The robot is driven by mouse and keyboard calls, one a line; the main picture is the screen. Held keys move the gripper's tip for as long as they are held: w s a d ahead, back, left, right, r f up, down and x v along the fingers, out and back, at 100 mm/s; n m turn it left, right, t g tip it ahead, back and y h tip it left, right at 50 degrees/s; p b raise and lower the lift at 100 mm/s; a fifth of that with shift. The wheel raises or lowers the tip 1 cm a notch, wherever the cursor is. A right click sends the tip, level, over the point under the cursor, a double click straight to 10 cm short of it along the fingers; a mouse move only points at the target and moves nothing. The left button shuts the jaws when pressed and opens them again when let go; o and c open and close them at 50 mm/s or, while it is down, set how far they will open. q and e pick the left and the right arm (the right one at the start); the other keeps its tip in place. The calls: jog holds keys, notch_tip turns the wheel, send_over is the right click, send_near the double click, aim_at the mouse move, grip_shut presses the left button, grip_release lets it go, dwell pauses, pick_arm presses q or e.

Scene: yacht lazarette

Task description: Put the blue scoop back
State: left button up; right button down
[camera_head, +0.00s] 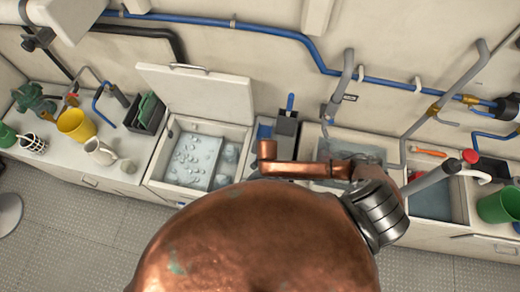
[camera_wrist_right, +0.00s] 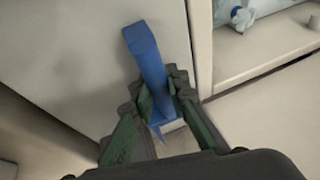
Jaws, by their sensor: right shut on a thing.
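In the right wrist view, my right gripper (camera_wrist_right: 156,90) is shut on a blue scoop (camera_wrist_right: 146,48). A long blue strip of it stands up beyond the fingertips, and a small blue piece shows below between the fingers. Behind it is a pale flat panel (camera_wrist_right: 75,45).
Left of the holder is an open bin (camera_head: 153,170) with ice-like pieces, its lid (camera_head: 200,95) raised. A yellow bucket (camera_head: 75,124), white jug (camera_head: 99,151) and dark caddy (camera_head: 145,117) stand further left. A green bucket (camera_head: 498,205) is at right. Blue pipes (camera_head: 240,29) cross the wall.

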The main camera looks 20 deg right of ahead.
jog(key=shift+f, duration=0.15)
jog(key=c, duration=1.9)
grip_release()
jog(key=p+v, duration=0.1)
jog(key=v, duration=1.1)
